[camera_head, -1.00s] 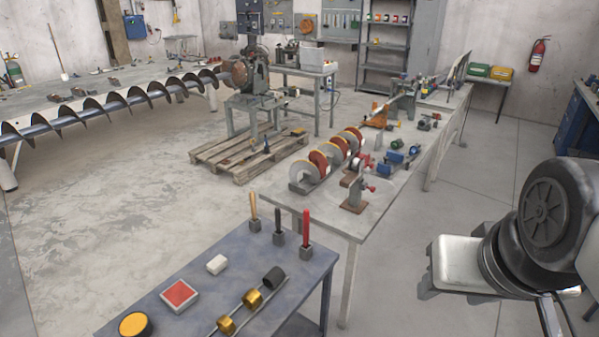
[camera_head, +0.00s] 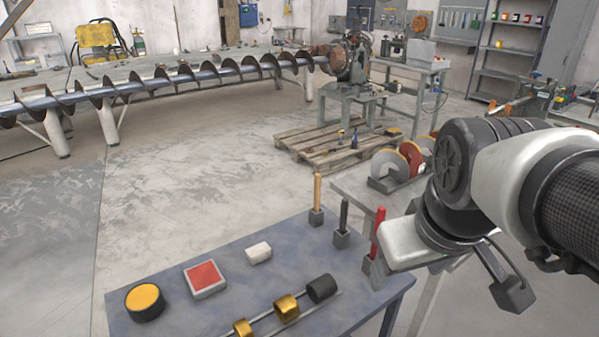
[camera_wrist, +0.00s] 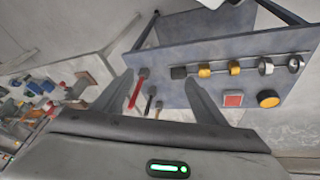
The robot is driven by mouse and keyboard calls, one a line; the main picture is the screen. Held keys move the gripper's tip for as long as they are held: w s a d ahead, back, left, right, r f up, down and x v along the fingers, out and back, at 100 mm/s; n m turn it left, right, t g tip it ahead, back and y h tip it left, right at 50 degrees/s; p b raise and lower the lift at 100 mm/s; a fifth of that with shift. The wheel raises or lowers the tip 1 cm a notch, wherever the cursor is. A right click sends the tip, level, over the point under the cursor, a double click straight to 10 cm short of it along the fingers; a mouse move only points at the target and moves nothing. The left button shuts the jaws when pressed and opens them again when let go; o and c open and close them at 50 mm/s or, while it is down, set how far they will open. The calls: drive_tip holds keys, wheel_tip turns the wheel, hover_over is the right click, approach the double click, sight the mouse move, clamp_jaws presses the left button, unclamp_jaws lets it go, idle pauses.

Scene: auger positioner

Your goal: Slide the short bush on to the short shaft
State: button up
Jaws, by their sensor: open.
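Several ring-like bushes lie in a row along a thin rail on the near blue-grey table (camera_head: 225,275). A black one (camera_head: 322,288) and two brass ones (camera_head: 287,308) (camera_head: 243,328) show in the head view. The wrist view also shows a pale one (camera_wrist: 265,65) and a dark-silver one (camera_wrist: 295,62). I cannot tell which is the short bush. Rods in grey blocks stand upright: tan (camera_head: 317,190), black (camera_head: 343,216) and red (camera_head: 377,232). I cannot tell whether one is the short shaft. My gripper (camera_wrist: 158,77) is open and empty, its fingers pointing toward this table.
A red-topped box (camera_head: 205,278), a white block (camera_head: 258,252) and a yellow-topped round tin (camera_head: 145,302) sit on the near table. Open floor lies left.

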drive_tip(key=w+a+f+n+g, duration=0.2)
drive_tip(key=w+a+f+n, duration=0.1)
drive_tip(key=w+a+n, duration=0.25)
drive_tip(key=n+g+y, duration=0.3)
drive_tip(key=n+g, duration=0.2)
drive_tip(key=n, duration=1.1)
approach(246, 323)
drive_tip(key=shift+n+g+y, duration=0.3)
drive_tip(key=shift+n+y, duration=0.1)
drive_tip(key=shift+n, duration=0.15)
drive_tip(key=b+x, duration=0.2)
drive_tip(key=x, duration=0.1)
drive_tip(key=b+x, duration=0.1)
drive_tip(key=shift+w+d+f, duration=0.2)
drive_tip(key=shift+w+f, duration=0.15)
drive_tip(key=shift+b+x, duration=0.9)
drive_tip(key=shift+x, duration=2.2)
drive_tip(key=shift+s+r, duration=0.1)
drive_tip(key=shift+s, duration=0.05)
drive_tip(key=c, duration=1.4)
